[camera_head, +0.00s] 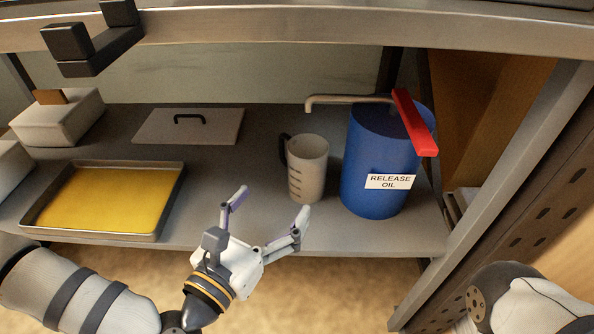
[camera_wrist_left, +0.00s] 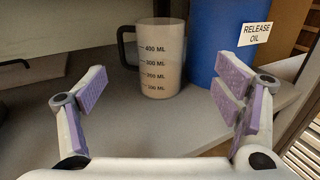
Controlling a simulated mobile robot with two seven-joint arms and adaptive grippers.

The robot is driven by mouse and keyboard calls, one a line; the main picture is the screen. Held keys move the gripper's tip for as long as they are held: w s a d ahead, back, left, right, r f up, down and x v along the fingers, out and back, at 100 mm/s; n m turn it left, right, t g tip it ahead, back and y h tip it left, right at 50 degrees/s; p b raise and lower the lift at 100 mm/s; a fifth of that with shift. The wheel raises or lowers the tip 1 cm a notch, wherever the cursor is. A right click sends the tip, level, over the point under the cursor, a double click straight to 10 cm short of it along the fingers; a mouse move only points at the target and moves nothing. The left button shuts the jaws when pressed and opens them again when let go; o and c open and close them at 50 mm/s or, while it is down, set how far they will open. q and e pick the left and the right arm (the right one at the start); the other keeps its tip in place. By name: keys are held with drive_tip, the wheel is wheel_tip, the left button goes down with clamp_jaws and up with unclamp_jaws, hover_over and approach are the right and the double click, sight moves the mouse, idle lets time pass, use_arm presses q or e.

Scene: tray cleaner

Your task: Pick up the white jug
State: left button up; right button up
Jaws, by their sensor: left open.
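The white jug (camera_head: 308,168) stands upright on the grey shelf, with a black handle on its left and dark measuring marks. In the left wrist view the jug (camera_wrist_left: 161,62) stands ahead, between the two fingers and beyond their tips. My left gripper (camera_head: 269,207) is open and empty in front of the shelf edge, to the lower left of the jug. Its purple-padded fingers also show in the left wrist view (camera_wrist_left: 163,95). They do not touch the jug. Part of my right arm shows at the lower right; its gripper is out of view.
A blue release oil drum (camera_head: 378,160) with a red lever (camera_head: 414,122) stands close to the jug's right. A tray (camera_head: 160,215) with yellow content lies at left. A flat lid (camera_head: 189,127) lies behind. A metal post (camera_head: 500,190) bounds the shelf at right.

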sight(299, 170)
use_arm(q)
drive_tip(key=b+x, duration=0.1)
drive_tip(key=x, duration=0.5)
drive_tip(key=b+x, duration=0.1)
drive_tip(key=x, duration=0.5)
drive_tip(key=shift+d+f, duration=0.1)
drive_tip(key=shift+f, duration=0.15)
drive_tip(key=c, duration=1.4)
